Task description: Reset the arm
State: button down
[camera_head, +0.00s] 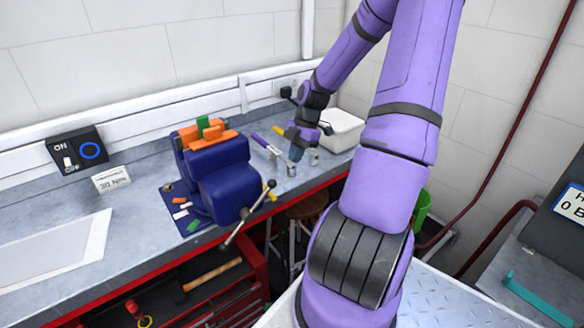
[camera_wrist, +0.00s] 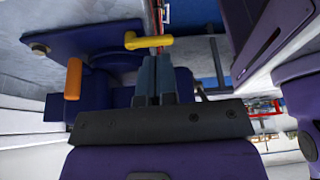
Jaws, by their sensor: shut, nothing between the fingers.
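My purple arm reaches over the grey workbench (camera_head: 110,270). My gripper (camera_head: 297,152) hangs above the bench to the right of the blue vise (camera_head: 222,180). In the wrist view my gripper (camera_wrist: 153,62) has its two dark fingers together, with nothing visible between them. A yellow handle (camera_wrist: 148,42) shows just beyond the fingertips there; I cannot tell whether they touch.
A purple-handled tool (camera_head: 262,143) and small metal cylinders (camera_head: 313,157) lie near my gripper. A white bin (camera_head: 343,130) stands behind it. The vise holds orange and green pieces (camera_head: 205,130).

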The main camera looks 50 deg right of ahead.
jog(key=shift+d+r, duration=0.2)
jog(key=shift+r, duration=0.4)
jog(key=s+a+r+m+h, duration=0.1)
jog(key=a+r+m+h, duration=0.6)
jog(key=a+r, duration=1)
jog(key=s+a+r+m+t+y, duration=0.2)
jog(key=s+a+r+m+t, duration=0.2)
jog(key=s+a+r+m, duration=0.5)
jog(key=s+a+r, duration=0.1)
jog(key=s+a, duration=0.1)
jog(key=s, duration=0.1)
jog(key=shift+s+r+m+t+y, duration=0.25)
jog(key=shift+s+m+t+y, duration=0.05)
jog(key=shift+s, duration=0.1)
